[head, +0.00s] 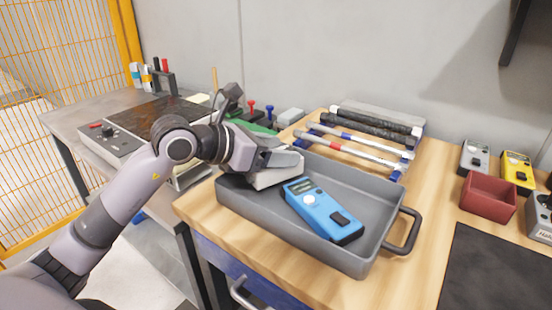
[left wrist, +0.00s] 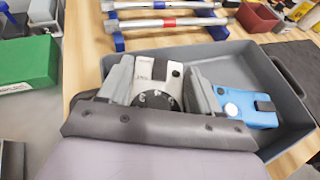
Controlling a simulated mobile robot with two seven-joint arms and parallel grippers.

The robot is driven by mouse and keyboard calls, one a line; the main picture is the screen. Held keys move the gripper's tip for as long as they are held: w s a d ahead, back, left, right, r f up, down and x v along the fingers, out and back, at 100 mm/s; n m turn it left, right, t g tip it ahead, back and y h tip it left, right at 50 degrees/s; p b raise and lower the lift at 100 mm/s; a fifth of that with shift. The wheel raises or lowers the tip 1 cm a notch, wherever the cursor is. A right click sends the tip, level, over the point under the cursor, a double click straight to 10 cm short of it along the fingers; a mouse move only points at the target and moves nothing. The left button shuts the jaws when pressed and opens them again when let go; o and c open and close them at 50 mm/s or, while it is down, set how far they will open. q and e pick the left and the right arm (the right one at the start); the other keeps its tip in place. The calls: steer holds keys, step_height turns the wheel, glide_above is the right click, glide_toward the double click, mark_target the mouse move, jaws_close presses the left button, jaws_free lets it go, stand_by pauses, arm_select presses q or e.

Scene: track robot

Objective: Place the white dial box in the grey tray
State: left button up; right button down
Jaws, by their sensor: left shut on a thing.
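The white dial box (left wrist: 156,82) shows in the left wrist view between the two fingers of my left gripper (left wrist: 160,80), with its black dial facing the camera. My left gripper (head: 283,160) is shut on it over the left end of the grey tray (head: 372,188). In the head view the white dial box (head: 270,180) shows below the fingers and is partly hidden by them. I cannot tell whether it touches the tray floor. A blue meter (head: 322,208) lies in the tray, right of the box. My right gripper is not in view.
A rack with several rods (head: 365,138) stands behind the tray. A red bin (head: 487,196), a yellow device (head: 517,171) and a grey device (head: 474,157) stand at the right. A black mat (head: 495,270) lies at the front right. A green case (left wrist: 27,62) is at the left.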

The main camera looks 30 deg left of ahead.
arm_select(q)
steer(key=shift+f, duration=0.75)
steer(key=shift+f, duration=0.15)
steer(key=o, duration=0.9)
steer(key=shift+o, duration=0.2)
steer(key=shift+r, duration=0.2)
steer(key=b+v, duration=0.1)
steer(key=v, duration=1.1)
steer(key=shift+f, duration=0.15)
